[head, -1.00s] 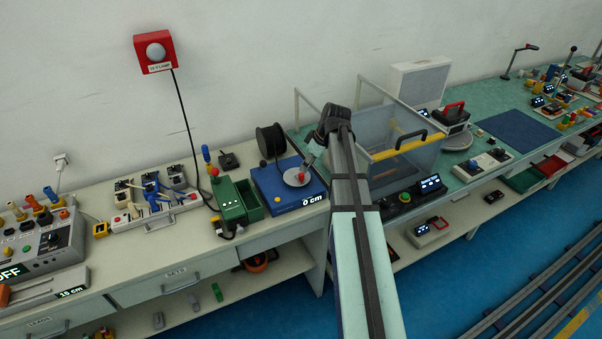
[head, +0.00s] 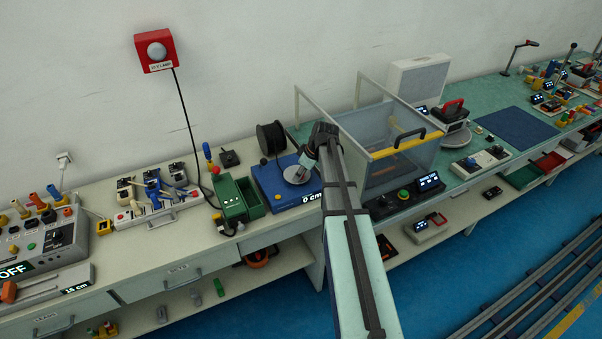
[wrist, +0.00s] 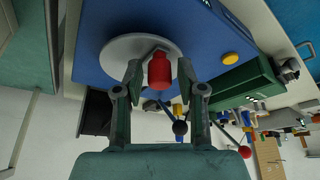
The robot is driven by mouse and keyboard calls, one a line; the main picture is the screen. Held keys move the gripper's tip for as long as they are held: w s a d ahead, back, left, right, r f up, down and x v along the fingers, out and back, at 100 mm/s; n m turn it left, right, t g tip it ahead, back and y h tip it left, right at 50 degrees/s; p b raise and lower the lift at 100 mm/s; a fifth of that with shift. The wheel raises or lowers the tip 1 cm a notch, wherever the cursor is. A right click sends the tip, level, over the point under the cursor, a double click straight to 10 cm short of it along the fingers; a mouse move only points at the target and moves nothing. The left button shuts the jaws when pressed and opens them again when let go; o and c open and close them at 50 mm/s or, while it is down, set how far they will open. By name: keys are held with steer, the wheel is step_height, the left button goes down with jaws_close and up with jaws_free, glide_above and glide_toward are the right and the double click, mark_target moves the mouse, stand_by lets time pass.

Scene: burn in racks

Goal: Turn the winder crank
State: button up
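The winder is a blue box (head: 270,181) with a black spool (head: 270,137) behind it and a "0 cm" display (head: 311,197) at its front. Its crank is a grey disc (head: 297,176) with a red knob (wrist: 159,70); the disc also shows in the wrist view (wrist: 118,55). My gripper (wrist: 159,72) is open, with the red knob between its fingertips. A gap shows on each side of the knob, so the fingers look apart from it. In the head view my gripper (head: 305,166) is over the disc and hides the knob.
A clear-walled enclosure with a yellow bar (head: 398,149) stands close right, beside my arm. A red wall lamp (head: 154,52) hangs above, its black cable running down to the bench.

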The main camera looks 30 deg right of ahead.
jaws_close()
steer(key=shift+a+m+b, duration=0.15)
steer(key=shift+m+b, duration=0.15)
steer(key=shift+b, duration=0.05)
